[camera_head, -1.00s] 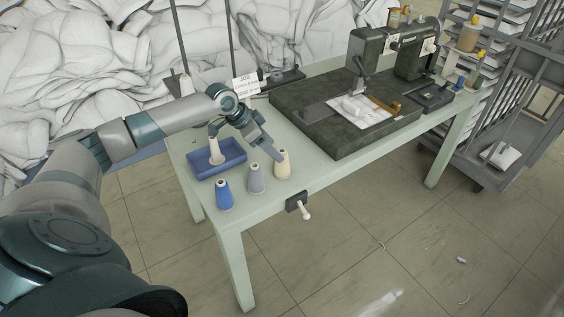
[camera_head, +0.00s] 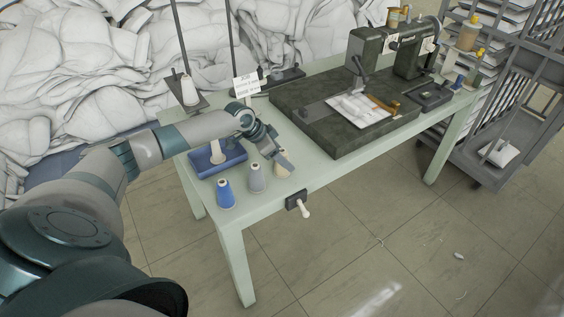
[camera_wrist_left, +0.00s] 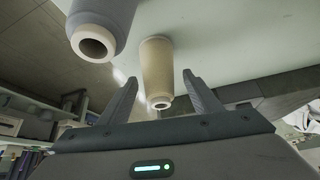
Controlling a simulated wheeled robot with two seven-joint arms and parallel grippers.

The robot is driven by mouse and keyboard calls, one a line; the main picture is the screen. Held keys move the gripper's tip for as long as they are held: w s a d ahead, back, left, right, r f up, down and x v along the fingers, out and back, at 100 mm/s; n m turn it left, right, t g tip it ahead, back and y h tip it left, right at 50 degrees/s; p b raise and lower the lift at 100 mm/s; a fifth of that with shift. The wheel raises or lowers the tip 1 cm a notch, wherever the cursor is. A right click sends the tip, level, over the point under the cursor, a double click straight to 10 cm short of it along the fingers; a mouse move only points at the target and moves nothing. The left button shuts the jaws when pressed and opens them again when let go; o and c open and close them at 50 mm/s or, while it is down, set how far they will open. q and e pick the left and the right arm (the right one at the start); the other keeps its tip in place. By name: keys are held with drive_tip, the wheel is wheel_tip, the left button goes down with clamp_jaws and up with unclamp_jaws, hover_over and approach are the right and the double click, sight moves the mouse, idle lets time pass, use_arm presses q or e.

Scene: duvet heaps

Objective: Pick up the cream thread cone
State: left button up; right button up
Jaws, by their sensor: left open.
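The cream thread cone (camera_head: 281,168) stands upright on the pale green table, at the right end of a short row of cones. It is partly hidden by my left gripper (camera_head: 286,162) in the head view. In the left wrist view the cream cone (camera_wrist_left: 157,72) lies ahead, between the lines of the two fingers. My left gripper (camera_wrist_left: 160,95) is open, with one finger on each side of the cone's narrow top; I cannot tell whether either touches it. My right gripper is in neither view.
A grey cone (camera_head: 257,178) and a blue cone (camera_head: 225,193) stand left of the cream one. A blue tray (camera_head: 205,170) with a cone sits behind them. The sewing machine (camera_head: 375,60) on its dark base fills the table's right. A handled box (camera_head: 293,201) is on the front edge.

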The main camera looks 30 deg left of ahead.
use_arm(q)
drive_tip(key=shift+p+x, duration=0.45)
drive_tip(key=shift+x, duration=1.25)
drive_tip(key=shift+c, duration=0.2)
drive_tip(key=c, duration=1.2)
drive_tip(key=shift+o, duration=0.2)
drive_tip(key=shift+r, duration=0.2)
